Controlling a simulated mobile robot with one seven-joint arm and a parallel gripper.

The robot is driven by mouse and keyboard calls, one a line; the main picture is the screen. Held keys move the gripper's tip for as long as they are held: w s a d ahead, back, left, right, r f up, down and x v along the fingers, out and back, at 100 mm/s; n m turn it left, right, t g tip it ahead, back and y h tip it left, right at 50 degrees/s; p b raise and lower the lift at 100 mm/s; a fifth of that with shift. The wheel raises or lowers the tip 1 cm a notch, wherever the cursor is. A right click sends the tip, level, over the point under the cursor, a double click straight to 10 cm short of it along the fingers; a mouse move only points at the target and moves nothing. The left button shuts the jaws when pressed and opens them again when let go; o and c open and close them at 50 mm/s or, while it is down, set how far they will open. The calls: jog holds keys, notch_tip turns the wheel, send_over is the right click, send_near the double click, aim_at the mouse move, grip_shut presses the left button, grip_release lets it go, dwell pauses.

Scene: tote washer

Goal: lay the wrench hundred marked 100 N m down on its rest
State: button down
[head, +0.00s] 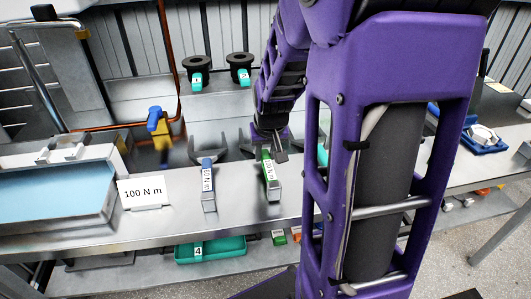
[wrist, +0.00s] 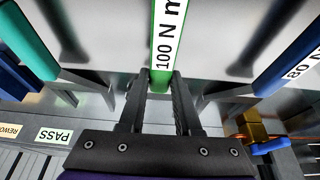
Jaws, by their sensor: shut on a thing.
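The wrench hundred (head: 269,178) is a green bar with a white "100 N m" label, over the metal bench at the centre of the head view. In the wrist view the wrench hundred (wrist: 166,40) runs straight out from between my fingers. My gripper (wrist: 160,84) is shut on its near end; in the head view my gripper (head: 268,148) is partly hidden by my arm. Dark forked pieces (head: 236,147) stand beside it, also in the wrist view (wrist: 228,91). I cannot tell whether the wrench touches its rest.
A blue wrench marked 80 N m (head: 208,187) lies to the left. A teal bar (wrist: 30,40) is on the other side. A "100 N m" card (head: 143,192) stands by a blue-topped tray (head: 55,196). A yellow and blue fixture (head: 158,128) is behind.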

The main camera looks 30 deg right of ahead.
jog(key=shift+f+b, duration=0.25)
jog(key=shift+b, duration=0.05)
grip_release()
dwell(0.6)
dwell(0.4)
jog(key=shift+p+v, duration=3.2)
jog(key=shift+v, duration=1.3)
